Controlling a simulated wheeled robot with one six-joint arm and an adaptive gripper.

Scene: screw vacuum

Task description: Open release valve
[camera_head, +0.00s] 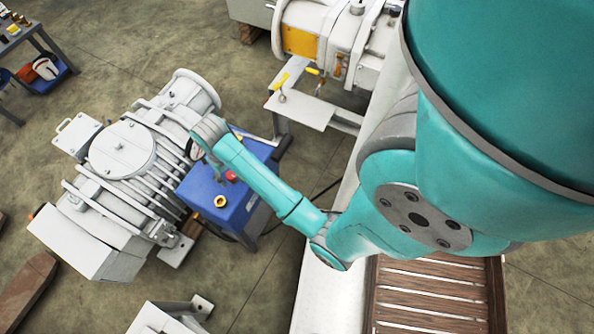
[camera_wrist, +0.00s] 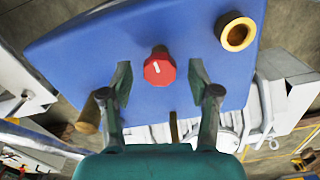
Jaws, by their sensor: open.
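A red octagonal knob (camera_wrist: 159,68) with a white mark sits on a blue box (camera_wrist: 95,45) in the wrist view; it may be the release valve. My gripper (camera_wrist: 160,84) is open, its two dark fingers on either side of the knob, with visible gaps. Contact does not show, and I cannot tell the depth between the fingertips and the knob. In the head view the red knob (camera_head: 231,176) shows on the blue box (camera_head: 205,190), partly hidden by my arm.
A brass ring port (camera_wrist: 238,34) stands on the blue box right of the knob. A grey ribbed pump (camera_head: 120,150) is close to the left. Yellow-handled levers (camera_head: 281,82) sit on a white stand behind. A wooden slatted pallet (camera_head: 430,295) lies at lower right.

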